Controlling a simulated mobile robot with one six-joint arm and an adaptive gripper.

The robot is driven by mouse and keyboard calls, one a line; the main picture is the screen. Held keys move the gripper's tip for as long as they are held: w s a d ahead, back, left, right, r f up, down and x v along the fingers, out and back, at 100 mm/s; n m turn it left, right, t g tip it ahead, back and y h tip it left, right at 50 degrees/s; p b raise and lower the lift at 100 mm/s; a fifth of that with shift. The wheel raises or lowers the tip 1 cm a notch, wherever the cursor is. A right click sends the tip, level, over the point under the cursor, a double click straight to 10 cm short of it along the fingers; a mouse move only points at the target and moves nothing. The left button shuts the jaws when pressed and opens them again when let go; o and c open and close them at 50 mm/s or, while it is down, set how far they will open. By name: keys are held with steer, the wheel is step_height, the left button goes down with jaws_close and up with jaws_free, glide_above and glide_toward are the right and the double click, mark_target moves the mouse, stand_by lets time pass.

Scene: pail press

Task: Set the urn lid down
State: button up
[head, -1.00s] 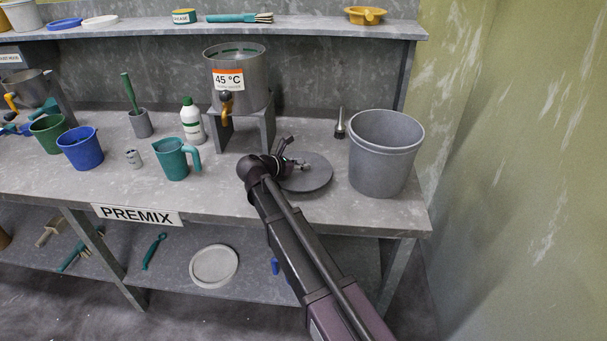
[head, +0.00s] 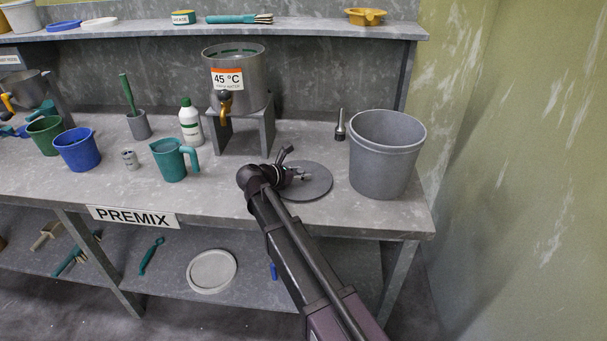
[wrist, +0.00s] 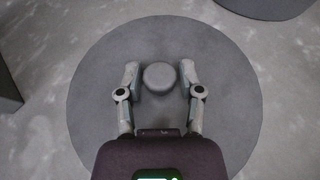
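The urn lid is a flat grey disc (head: 318,186) with a round knob, at the front of the bench right of the urn. It lies level at or very near the bench top; I cannot tell whether it touches. In the wrist view the lid (wrist: 100,95) fills the middle. My gripper (wrist: 160,78) is over its centre, fingers closed in on either side of the knob. In the head view my gripper (head: 300,175) partly hides the lid. The steel urn (head: 243,85), labelled 45 °C, stands open-topped on a grey stand.
The urn stand (head: 263,135) is behind the lid. A teal jug (head: 172,162) and white bottle (head: 190,125) are to the left. Bare bench lies between jug and lid.

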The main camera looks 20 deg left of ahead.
steer(key=shift+r, duration=0.15)
stand_by(0.3)
steer(key=shift+r, duration=0.1)
steer(key=p+v, duration=0.5)
steer(key=v, duration=0.7)
steer(key=shift+s, duration=0.1)
stand_by(0.4)
